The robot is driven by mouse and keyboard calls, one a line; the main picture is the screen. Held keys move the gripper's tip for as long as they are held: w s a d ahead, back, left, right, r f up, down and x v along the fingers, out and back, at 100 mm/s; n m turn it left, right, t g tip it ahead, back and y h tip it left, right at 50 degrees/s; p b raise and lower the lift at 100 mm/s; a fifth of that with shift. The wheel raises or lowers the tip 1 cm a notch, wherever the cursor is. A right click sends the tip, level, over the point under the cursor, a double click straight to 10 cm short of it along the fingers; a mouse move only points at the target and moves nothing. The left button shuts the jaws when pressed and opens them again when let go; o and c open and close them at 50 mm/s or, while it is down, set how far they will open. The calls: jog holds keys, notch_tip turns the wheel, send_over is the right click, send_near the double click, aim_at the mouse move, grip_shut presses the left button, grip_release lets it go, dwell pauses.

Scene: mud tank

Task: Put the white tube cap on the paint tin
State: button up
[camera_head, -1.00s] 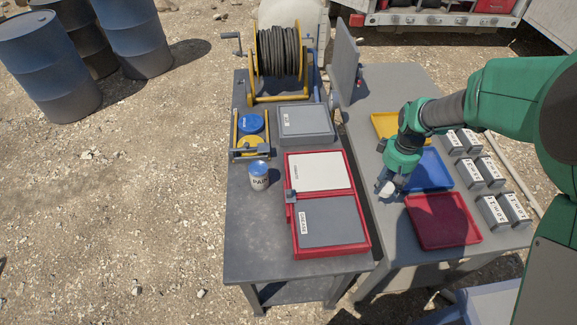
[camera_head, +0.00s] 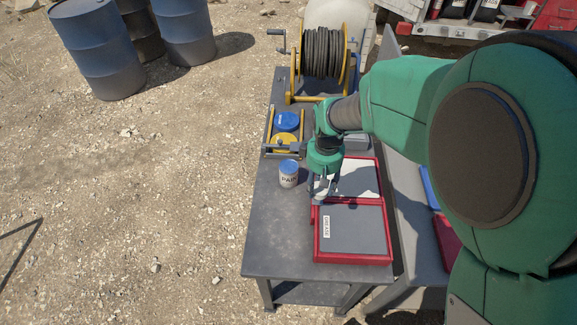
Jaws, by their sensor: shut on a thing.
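The paint tin (camera_head: 288,176) is a small white, labelled tin with a blue top. It stands upright on the dark grey table in the head view. My gripper (camera_head: 322,190) is just to the right of the tin, over the left side of the red tray. It is shut on the small white tube cap (camera_head: 321,187), which is mostly hidden between the fingers. The cap is apart from the tin.
The red tray (camera_head: 353,260) holds a white panel and a grey panel marked GREASE. Behind the tin is a yellow rack (camera_head: 268,132) with a blue and a yellow round lid. A cable reel (camera_head: 325,55) stands at the back. Table left of the tin is clear.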

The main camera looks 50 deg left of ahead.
jog(key=s+a+n, duration=0.1)
jog(key=s+a, duration=0.2)
jog(key=s, duration=0.3)
jog(key=shift+a+r, duration=0.15)
jog(key=shift+a, duration=0.2)
jog(key=shift+w, duration=0.1)
jog(key=b, duration=0.2)
send_over(288, 166)
jog(key=shift+w+f, duration=0.1)
jog(key=shift+f, duration=0.65)
jog(key=shift+f+b, duration=0.55)
jog(key=shift+f, duration=1.2)
jog(key=shift+f, duration=0.15)
jog(key=o, duration=0.8)
